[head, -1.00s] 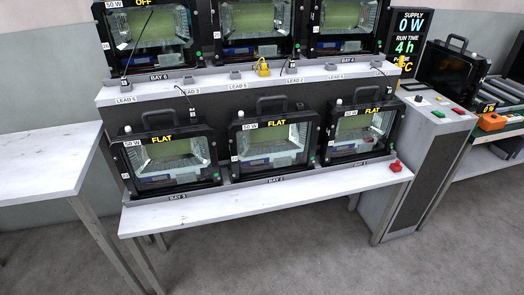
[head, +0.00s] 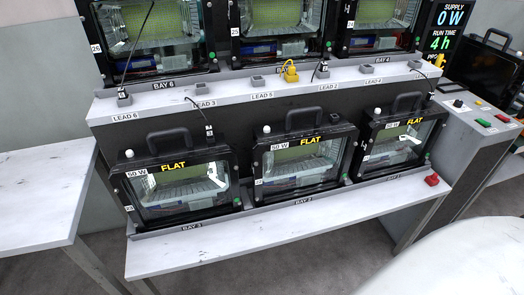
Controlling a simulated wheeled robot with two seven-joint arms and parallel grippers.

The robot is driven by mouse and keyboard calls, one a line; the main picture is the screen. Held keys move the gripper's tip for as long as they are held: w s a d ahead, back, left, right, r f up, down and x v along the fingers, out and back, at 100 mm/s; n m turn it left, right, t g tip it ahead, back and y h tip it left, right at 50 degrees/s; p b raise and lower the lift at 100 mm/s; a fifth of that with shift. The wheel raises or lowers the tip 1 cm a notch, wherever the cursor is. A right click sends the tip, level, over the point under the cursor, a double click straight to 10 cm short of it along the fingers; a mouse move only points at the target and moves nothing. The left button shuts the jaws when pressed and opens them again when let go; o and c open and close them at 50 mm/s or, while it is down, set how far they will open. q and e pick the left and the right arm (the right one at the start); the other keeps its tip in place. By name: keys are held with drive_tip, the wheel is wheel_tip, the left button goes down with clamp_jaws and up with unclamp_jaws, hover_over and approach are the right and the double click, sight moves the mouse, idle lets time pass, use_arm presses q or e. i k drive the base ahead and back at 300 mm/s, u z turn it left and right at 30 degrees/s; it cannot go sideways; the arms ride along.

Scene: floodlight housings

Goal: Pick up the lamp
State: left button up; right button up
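Several black floodlight lamps with top handles and clear fronts stand in two rows. In the lower row, the left lamp (head: 178,186), the middle lamp (head: 298,163) and the right lamp (head: 402,139) each carry a yellow "FLAT" label. "50 W" tags show on the left and middle ones. The upper-left lamp (head: 150,35), upper-middle lamp (head: 272,28) and upper-right lamp (head: 380,20) are cut off by the top edge. Another dark lamp (head: 482,66) with a handle stands at the far right. Neither of my grippers is in view.
The lower white bench (head: 200,256) has a free front strip and a red object (head: 432,180) at its right end. A yellow plug (head: 290,71) sits on the lead shelf (head: 185,101). A grey console (head: 480,140) with buttons stands right; a bare white table (head: 40,205) stands left.

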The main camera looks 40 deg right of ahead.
sight(291, 159)
drive_tip(key=z, duration=0.45)
drive_tip(key=i, duration=0.95)
drive_tip(key=z, duration=0.85)
